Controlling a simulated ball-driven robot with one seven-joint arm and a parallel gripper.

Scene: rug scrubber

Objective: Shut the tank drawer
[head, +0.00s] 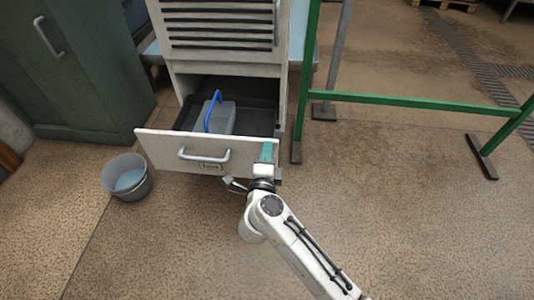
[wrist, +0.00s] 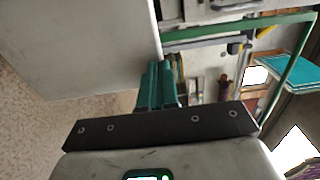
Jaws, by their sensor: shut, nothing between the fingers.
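The tank drawer (head: 165,148) is pulled out at the bottom of a white cabinet, with a silver handle (head: 203,157) and a small label on its front. A grey tank (head: 222,119) with a blue handle (head: 211,108) sits inside it. My gripper (head: 267,152) is shut and empty, its green fingers at the right end of the drawer front. In the wrist view the green fingers (wrist: 158,88) are together beside a large pale panel (wrist: 90,45), which appears to be the drawer front. I cannot tell whether they touch it.
A grey bucket (head: 127,178) stands on the floor left of the drawer. A dark green locker (head: 75,70) is at the left. A green rail frame (head: 410,101) stands at the right. The floor in front of the drawer is mostly clear.

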